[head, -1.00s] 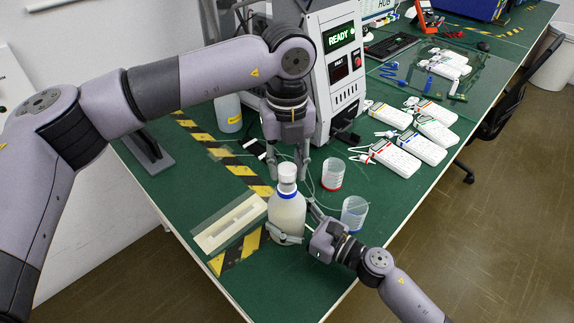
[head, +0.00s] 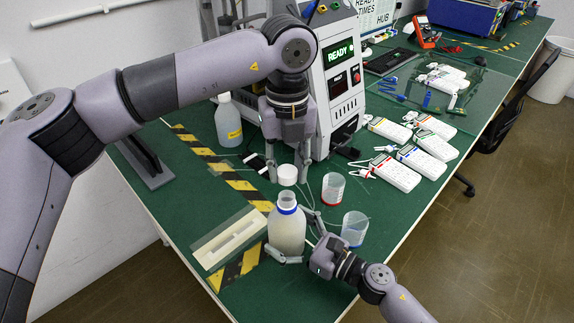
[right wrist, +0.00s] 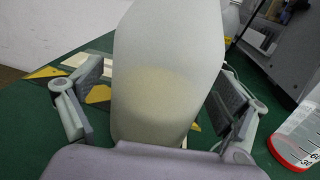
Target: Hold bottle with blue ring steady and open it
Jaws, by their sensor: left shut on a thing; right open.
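The bottle with the blue ring (head: 287,234) stands upright on the green table, its neck open at the top. It also fills the middle of the right wrist view (right wrist: 165,80), with pale contents inside. The white cap (head: 288,174) is off the bottle, held just above the neck by my left gripper (head: 287,180), which is shut on it. My right gripper (head: 297,234) is open low at the bottle, with one finger on either side. In the right wrist view, a gap shows between the left finger and the bottle.
A red-ringed cup (head: 333,188) and a blue-ringed cup (head: 354,229) stand right of the bottle. A pale slotted plate (head: 232,243) lies to its left. A yellow-labelled bottle (head: 228,122) and a machine reading READY (head: 338,80) stand behind. Several white keypad devices (head: 396,173) lie to the right.

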